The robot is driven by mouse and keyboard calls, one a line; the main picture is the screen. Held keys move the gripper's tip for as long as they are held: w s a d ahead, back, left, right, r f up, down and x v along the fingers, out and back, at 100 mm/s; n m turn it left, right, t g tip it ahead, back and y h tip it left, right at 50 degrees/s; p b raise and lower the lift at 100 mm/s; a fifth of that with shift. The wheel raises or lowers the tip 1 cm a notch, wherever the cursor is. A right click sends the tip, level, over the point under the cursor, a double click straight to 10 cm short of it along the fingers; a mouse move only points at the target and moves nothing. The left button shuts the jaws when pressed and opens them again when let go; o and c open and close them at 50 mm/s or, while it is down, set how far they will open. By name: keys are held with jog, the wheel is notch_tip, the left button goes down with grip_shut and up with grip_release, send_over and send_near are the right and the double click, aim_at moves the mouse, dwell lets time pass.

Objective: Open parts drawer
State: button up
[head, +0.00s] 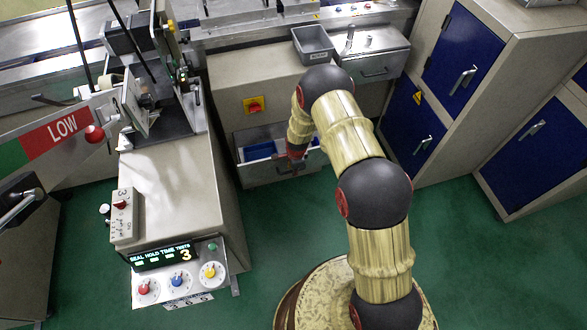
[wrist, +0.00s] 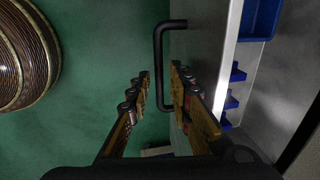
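The parts drawer (head: 262,174) is in the grey machine cabinet, low down, and stands partly open with blue bins (head: 260,151) inside. In the wrist view its pale top edge (wrist: 229,62) and grey front show on the right. The drawer's black bar handle (wrist: 158,62) sticks out from that front. My gripper (head: 296,158) is at the drawer front in the head view. In the wrist view my gripper (wrist: 160,73) has its fingers apart, one on each side of the handle bar, with gaps visible. The head view does not show the handle clearly behind my gripper.
A grey bin (head: 313,45) stands on the cabinet top. A sealing machine with a control panel (head: 180,272) is at left, and blue-door cabinets (head: 465,50) at right. Green floor is clear before the drawer.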

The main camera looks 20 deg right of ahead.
jog(key=shift+o, duration=0.4)
jog(key=shift+r, duration=0.1)
notch_tip(320, 180, up, 12)
jog(key=s, duration=0.2)
jog(key=shift+f, duration=0.25)
jog(key=shift+s, duration=0.1)
dwell(0.3)
